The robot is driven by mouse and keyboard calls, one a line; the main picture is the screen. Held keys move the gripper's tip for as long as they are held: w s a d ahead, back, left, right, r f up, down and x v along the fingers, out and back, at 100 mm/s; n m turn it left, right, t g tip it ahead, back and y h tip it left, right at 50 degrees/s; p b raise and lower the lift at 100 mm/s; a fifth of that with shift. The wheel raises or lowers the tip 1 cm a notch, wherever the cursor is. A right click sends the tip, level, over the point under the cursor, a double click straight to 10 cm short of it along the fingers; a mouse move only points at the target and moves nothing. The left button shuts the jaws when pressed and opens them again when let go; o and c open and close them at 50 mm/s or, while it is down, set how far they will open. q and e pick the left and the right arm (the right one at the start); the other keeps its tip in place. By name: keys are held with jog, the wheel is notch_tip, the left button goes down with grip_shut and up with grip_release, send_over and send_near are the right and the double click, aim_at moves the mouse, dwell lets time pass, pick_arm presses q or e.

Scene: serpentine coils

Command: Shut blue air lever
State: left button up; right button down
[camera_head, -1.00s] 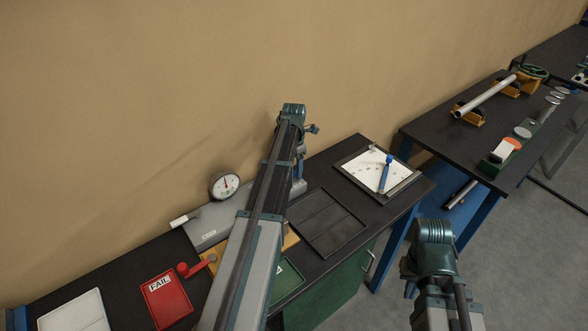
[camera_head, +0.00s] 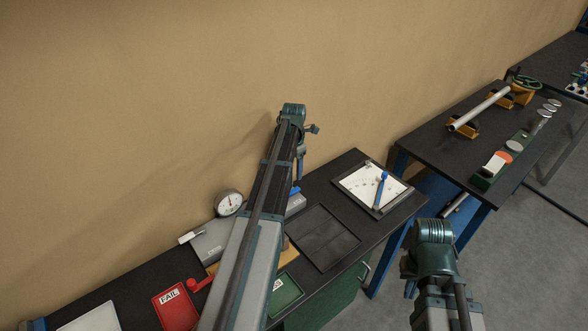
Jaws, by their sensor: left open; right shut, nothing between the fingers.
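My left gripper (camera_head: 297,188) points down just above this part. It is open, its fingers small and dark, and I cannot tell whether it touches. My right gripper (camera_head: 410,289) is shut and empty, low in front of the bench's right end, well away from the block.
The block carries a round dial gauge (camera_head: 229,203). Nearby are a red lever (camera_head: 197,284), a red FAIL tray (camera_head: 174,308), a green tray (camera_head: 286,294) and a dark flat tray (camera_head: 322,237). A board with a blue-handled pointer (camera_head: 380,190) lies right. Another bench holds a pipe (camera_head: 480,108).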

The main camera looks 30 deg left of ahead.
pick_arm(q)
notch_tip(320, 180, up, 5)
jog(key=p, duration=0.4)
pick_arm(e)
notch_tip(320, 180, up, 5)
pick_arm(q)
jog(key=s+d+f+m+b, duration=0.3)
jog(key=d+m, duration=0.2)
jog(key=d, duration=0.2)
jog(key=s+d+f+m+b, duration=0.3)
jog(key=d+m+b, duration=0.1)
jog(key=d+m, duration=0.25)
jog(key=s+d+f+m+b, duration=0.3)
jog(key=d+f+m, duration=0.15)
jog(key=d, duration=0.35)
jog(key=s+d+f+m+b, duration=0.3)
jog(key=s+d+m, duration=0.3)
jog(key=m, duration=0.3)
jog(key=s+d+f+m+y+b, duration=0.1)
jog(key=s+d+f+m+b, duration=0.3)
jog(key=s+d+m, duration=0.3)
jog(key=shift+s+d+f+m+b, duration=0.15)
jog(key=shift+s+f+m+b, duration=0.15)
jog(key=shift+s+m+b, duration=1)
pick_arm(e)
notch_tip(320, 180, down, 18)
jog(key=p, duration=0.1)
jog(key=shift+f, duration=0.15)
